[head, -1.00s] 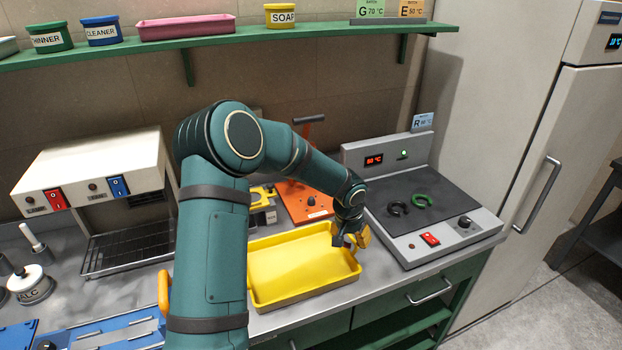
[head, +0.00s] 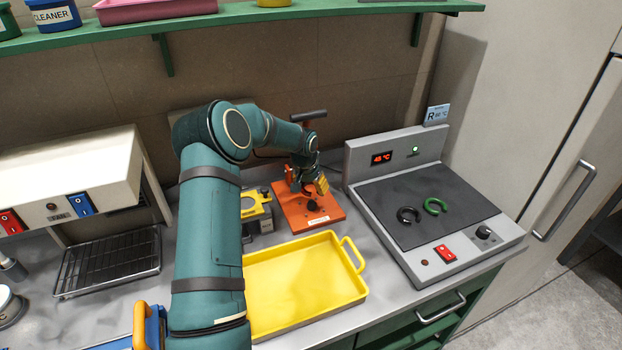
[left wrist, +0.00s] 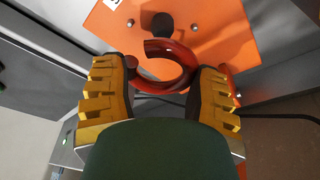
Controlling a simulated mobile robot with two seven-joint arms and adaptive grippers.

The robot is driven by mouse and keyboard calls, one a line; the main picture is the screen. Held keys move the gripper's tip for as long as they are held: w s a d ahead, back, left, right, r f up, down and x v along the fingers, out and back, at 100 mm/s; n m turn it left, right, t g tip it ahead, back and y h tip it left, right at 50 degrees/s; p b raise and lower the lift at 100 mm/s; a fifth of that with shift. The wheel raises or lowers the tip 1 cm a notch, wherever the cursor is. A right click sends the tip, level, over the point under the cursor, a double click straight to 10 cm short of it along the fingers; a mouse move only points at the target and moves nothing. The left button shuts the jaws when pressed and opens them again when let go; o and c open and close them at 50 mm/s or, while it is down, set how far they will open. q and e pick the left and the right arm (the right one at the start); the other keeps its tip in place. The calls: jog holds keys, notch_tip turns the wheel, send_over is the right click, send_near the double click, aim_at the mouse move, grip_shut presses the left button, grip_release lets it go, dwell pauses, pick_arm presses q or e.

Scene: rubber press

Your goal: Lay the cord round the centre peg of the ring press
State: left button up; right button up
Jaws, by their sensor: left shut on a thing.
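The orange ring press (head: 325,216) stands at the back of the bench, with a dark handle on top. My left gripper (head: 314,188) is over its base. In the left wrist view its yellow fingers with dark pads (left wrist: 168,80) are shut on a red C-shaped cord (left wrist: 182,82), just above the orange plate (left wrist: 225,25). A round black part (left wrist: 163,21) shows just beyond the cord; I cannot tell whether it is the centre peg or a knob. Whether the cord encircles or touches a peg is unclear. My right gripper is out of view.
A yellow tray (head: 310,285) lies in front of the press. A yellow device (head: 256,205) stands close left of the press. A green shelf (head: 300,14) runs above.

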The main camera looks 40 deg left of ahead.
aim_at(311, 202)
pick_arm(q)
jog(key=shift+f+b, duration=1.2)
jog(key=shift+f, duration=1.05)
jog(key=shift+f+b, duration=0.75)
jog(key=shift+f, duration=0.35)
jog(key=shift+c, duration=1.2)
jog(key=shift+f+b, duration=0.2)
jog(key=shift+b, duration=0.45)
jog(key=o, duration=1.1)
